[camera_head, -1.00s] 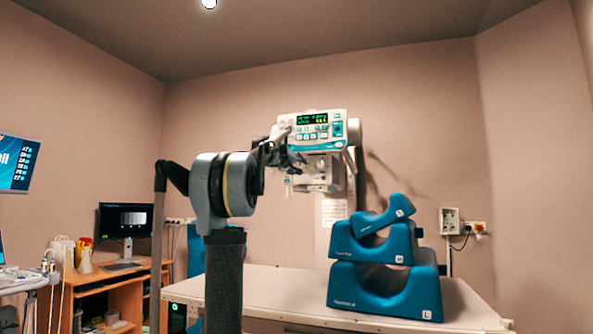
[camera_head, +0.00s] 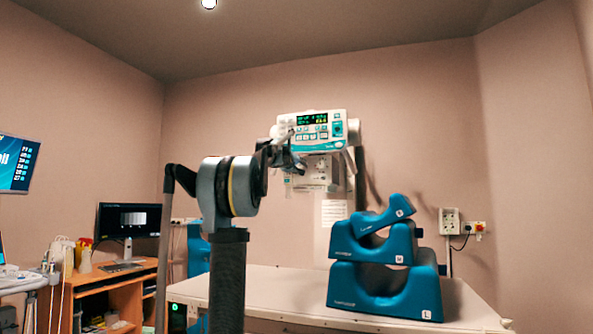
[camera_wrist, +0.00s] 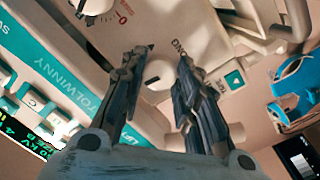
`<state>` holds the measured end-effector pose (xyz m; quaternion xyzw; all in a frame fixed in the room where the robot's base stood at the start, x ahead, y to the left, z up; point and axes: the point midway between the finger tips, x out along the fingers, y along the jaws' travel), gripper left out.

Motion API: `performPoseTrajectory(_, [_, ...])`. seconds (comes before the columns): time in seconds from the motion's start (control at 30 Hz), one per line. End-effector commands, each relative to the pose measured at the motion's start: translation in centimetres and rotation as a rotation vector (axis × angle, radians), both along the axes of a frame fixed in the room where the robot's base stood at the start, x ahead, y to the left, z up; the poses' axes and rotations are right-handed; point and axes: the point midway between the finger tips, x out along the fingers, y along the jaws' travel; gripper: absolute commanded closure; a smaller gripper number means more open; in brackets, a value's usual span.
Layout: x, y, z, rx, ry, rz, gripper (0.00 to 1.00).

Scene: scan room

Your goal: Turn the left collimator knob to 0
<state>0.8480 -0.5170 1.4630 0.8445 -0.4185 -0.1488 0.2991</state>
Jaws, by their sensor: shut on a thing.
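The white collimator housing (camera_head: 318,180) hangs below the control panel (camera_head: 322,132) in the head view. In the wrist view, its pale front face (camera_wrist: 180,22) lies beyond my fingers. A round whitish knob (camera_wrist: 159,72) shows between my two fingertips. My gripper (camera_wrist: 163,62) is shut on this knob, with one dark finger on each side. My gripper (camera_head: 292,165) also shows small at the housing's left side in the head view. Another dial with a dark pointer and a red mark (camera_wrist: 122,17) shows at the top left of the wrist view. The held knob's setting is not readable.
Blue positioning cushions (camera_head: 380,285) are stacked on the white table (camera_head: 275,285) below and right of the housing. A desk with a monitor (camera_head: 128,218) stands at the left. In the wrist view, the panel's teal edge (camera_wrist: 60,85) runs close to my left finger.

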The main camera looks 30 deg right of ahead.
Motion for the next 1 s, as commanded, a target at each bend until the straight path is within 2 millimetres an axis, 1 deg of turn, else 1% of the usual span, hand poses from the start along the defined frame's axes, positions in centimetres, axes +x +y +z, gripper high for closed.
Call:
performPoseTrajectory(0.67, [0.2,0.2,-0.13,-0.016,0.02,0.006,0.94])
performPoseTrajectory(0.87, [0.22,0.22,-0.15,-0.049,0.057,0.006,0.94])
performPoseTrajectory(1.0, [0.22,0.21,-0.17,-0.1,0.119,0.006,0.94])
